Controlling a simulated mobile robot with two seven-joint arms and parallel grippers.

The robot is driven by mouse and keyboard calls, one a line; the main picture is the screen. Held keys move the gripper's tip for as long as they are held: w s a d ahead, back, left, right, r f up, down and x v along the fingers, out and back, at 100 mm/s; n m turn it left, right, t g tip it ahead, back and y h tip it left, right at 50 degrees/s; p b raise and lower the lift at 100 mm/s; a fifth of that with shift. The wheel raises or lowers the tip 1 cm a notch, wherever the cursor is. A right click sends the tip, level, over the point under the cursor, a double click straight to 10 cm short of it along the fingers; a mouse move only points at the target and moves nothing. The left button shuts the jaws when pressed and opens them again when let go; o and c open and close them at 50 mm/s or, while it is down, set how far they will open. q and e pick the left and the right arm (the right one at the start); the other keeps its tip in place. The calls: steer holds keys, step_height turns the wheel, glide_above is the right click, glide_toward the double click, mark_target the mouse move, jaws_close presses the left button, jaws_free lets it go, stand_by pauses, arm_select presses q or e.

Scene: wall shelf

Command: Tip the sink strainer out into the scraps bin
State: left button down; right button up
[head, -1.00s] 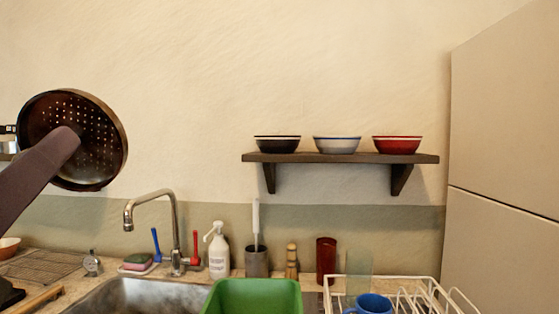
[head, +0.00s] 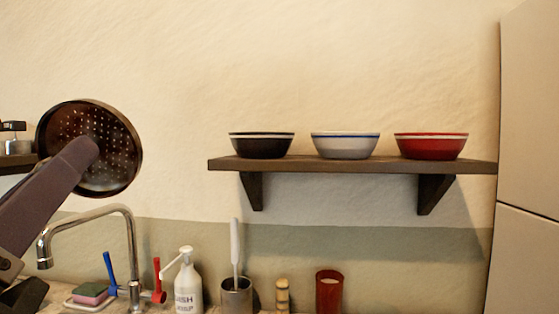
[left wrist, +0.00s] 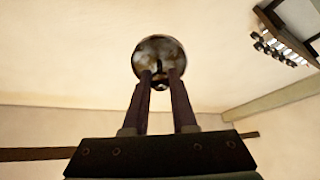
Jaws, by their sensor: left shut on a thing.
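The sink strainer (head: 112,135), a dark round metal dish with many small holes, is held up at the left of the head view. It is tipped on edge, its perforated face towards the head camera. My left gripper (head: 85,150) is shut on it; the arm hides the strainer's lower left part and the exact grip. In the left wrist view the two fingers (left wrist: 160,82) close on a mottled round metal part of the strainer (left wrist: 158,48). I cannot tell whether scraps are in it. No scraps bin shows now. My right gripper is not in view.
A wall shelf (head: 350,166) carries a black bowl (head: 262,146), a white bowl (head: 345,146) and a red bowl (head: 431,147). Below the strainer are a tap (head: 133,250), a sponge (head: 90,292) and a soap bottle (head: 188,285). A tall cabinet (head: 530,150) stands at right.

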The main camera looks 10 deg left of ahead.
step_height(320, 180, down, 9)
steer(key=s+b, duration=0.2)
steer(key=b, duration=0.5)
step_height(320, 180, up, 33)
steer(key=p, duration=3.2)
arm_select(q)
steer(key=w+d+f+g+h+b, duration=0.2)
steer(key=w+f+g+h, duration=0.1)
steer(key=f+g, duration=0.4)
steer(key=w+d+f+m+g+h+b, duration=0.1)
steer(key=w+f+g, duration=0.4)
steer(key=g, duration=0.8)
step_height(320, 180, down, 3)
steer(key=shift+w+d+r+g+h+b, duration=0.15)
steer(key=shift+d+g+h+b, duration=0.35)
steer(key=shift+d+h, duration=0.35)
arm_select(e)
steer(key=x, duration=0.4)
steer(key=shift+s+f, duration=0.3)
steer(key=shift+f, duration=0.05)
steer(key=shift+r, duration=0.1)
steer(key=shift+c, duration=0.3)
